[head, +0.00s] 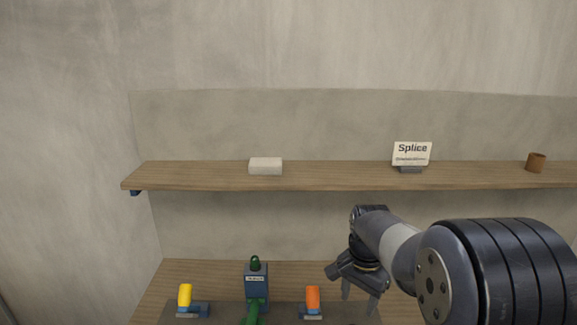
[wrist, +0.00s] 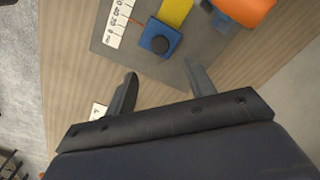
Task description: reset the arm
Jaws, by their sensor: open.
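My gripper (head: 358,300) hangs above the right part of the wooden bench, fingers pointing down. It also shows in the wrist view (wrist: 160,90), where its two fingers are spread apart with nothing between them. In the head view an orange-topped tool (head: 312,297) stands just left of my gripper, apart from it. The wrist view shows a blue block with a dark knob (wrist: 159,40) on a grey mat (wrist: 110,50) beyond the fingertips. An orange rounded part (wrist: 245,10) lies at the top edge there, partly cut off.
A dark blue device with a green top (head: 256,285) and a yellow-topped tool (head: 185,297) stand on the bench left of my gripper. The wooden shelf (head: 200,175) above carries a white block (head: 265,166), a Splice sign (head: 411,153) and a brown cup (head: 536,162).

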